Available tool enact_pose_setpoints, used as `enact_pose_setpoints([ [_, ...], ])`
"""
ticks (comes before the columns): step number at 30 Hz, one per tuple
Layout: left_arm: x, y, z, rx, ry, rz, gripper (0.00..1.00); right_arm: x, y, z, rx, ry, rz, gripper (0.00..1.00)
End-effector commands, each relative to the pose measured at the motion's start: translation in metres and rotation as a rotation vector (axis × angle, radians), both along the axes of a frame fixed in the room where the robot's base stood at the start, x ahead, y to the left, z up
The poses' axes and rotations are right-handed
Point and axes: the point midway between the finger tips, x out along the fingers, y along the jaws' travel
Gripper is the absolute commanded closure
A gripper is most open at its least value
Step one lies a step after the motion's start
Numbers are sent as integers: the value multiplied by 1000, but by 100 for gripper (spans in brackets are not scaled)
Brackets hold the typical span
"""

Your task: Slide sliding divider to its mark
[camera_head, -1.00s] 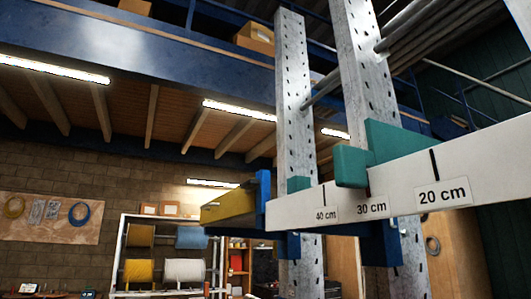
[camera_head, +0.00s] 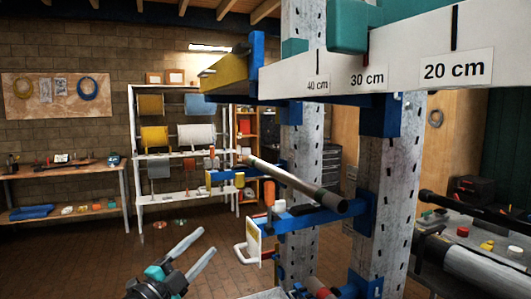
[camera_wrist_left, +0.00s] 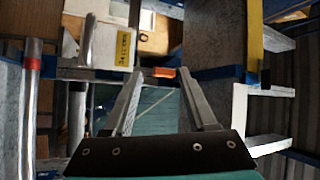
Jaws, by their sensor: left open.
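A teal block (camera_head: 348,27), which looks like the sliding divider, sits on the white marked beam (camera_head: 400,68) near the 30 cm label (camera_head: 367,78). It is cut off by the top edge in the head view. A short red line (camera_head: 366,61) shows on the beam just under the block, above that label. My left gripper (camera_head: 206,241) is open and empty, low and left of the beam, well apart from the teal block. Its two spread fingers also show in the left wrist view (camera_wrist_left: 159,74), with nothing between them. My right gripper is not in view.
Perforated steel uprights (camera_head: 302,150) stand below the beam. A lower blue arm (camera_head: 305,218) and a dark-ended bar (camera_head: 300,185) jut out between my left gripper and the uprights. A yellow beam end (camera_head: 228,75) is at the left. Open floor (camera_head: 110,255) lies to the left.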

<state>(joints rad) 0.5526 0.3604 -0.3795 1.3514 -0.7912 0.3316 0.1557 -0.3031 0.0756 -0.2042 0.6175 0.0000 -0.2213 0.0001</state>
Motion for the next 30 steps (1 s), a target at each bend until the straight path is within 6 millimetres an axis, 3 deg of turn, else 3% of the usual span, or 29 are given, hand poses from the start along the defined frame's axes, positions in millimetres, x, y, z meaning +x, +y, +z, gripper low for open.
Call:
enact_pose_setpoints([
  [1,-5,-11,51,52,-106,-41,43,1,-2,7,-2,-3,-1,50],
  [6,-48,-51,183,267,-439,-166,43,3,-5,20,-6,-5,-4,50],
  [9,-89,-75,254,434,-654,-224,43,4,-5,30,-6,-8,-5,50],
  [13,-155,-103,326,707,-943,-268,43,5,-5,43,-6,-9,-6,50],
  [18,-220,-121,374,1037,-1216,-243,43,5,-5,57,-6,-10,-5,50],
  [21,-242,-125,387,1178,-1312,-207,43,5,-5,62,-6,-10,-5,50],
  [25,-256,-126,395,1283,-1377,-168,43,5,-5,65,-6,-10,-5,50],
  [30,-261,-126,396,1318,-1396,-155,43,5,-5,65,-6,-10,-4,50],
])
